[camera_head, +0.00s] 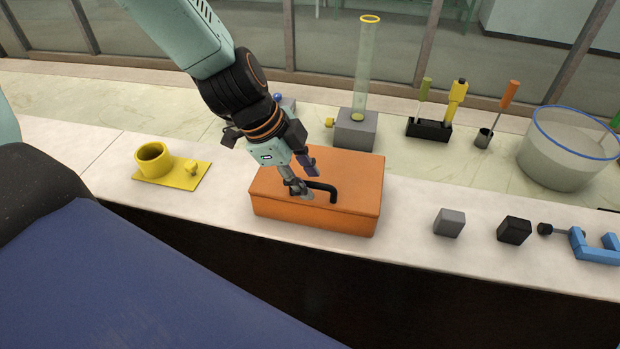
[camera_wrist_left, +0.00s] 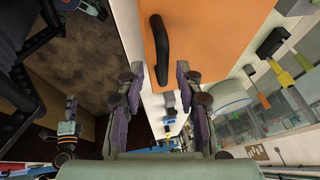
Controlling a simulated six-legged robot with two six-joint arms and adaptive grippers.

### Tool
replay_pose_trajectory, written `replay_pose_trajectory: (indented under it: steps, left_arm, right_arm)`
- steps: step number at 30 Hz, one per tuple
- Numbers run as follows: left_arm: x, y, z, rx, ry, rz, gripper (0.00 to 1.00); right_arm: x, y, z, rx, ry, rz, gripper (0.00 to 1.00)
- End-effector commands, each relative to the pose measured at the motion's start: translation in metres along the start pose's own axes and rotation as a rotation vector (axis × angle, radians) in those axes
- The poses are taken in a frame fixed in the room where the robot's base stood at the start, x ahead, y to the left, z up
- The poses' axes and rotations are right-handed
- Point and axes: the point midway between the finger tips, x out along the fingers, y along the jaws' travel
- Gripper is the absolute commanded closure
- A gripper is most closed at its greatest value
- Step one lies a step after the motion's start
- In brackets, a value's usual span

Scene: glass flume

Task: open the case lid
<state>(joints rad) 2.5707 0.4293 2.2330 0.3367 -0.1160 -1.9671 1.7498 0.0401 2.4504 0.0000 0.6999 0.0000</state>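The orange case (camera_head: 345,215) stands on the pale bench with its lid lying flat and closed. A black bar handle (camera_head: 322,189) sits on the lid. My left gripper (camera_head: 307,182) comes down over the left part of the lid, close to the handle. In the left wrist view its two fingers (camera_wrist_left: 160,78) are apart, with the handle (camera_wrist_left: 163,50) just beyond the gap between the tips. I cannot tell whether a finger touches it. My right gripper is not in the head view; what looks like it (camera_wrist_left: 70,125) shows small at the wrist view's lower left.
A yellow cup on a plate (camera_head: 168,165) stands left of the case. A clear tube on a grey block (camera_head: 356,130) stands behind it. Grey (camera_head: 449,223) and black (camera_head: 514,230) cubes and a blue bracket (camera_head: 592,248) lie right, near the front edge. A round glass tank (camera_head: 565,155) is back right.

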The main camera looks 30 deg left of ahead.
Motion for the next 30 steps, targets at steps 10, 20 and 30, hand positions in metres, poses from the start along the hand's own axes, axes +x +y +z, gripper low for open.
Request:
replay_pose_trajectory:
  steps: [10,20,30]
  left_arm:
    - [-0.0007,0.0022,0.002,0.0,0.002,-0.001,0.65]
    - [-0.0002,0.0021,0.0015,0.0,0.002,0.001,0.93]
    - [0.001,0.0011,0.0005,-0.001,0.001,0.001,1.0]
  right_arm:
    - [0.0008,0.0,-0.0005,0.0,0.001,0.0,0.6]
    - [0.0007,0.0,-0.0003,0.0,0.001,0.0,0.6]
    - [0.0009,0.0,-0.0004,0.0,0.001,0.0,0.6]
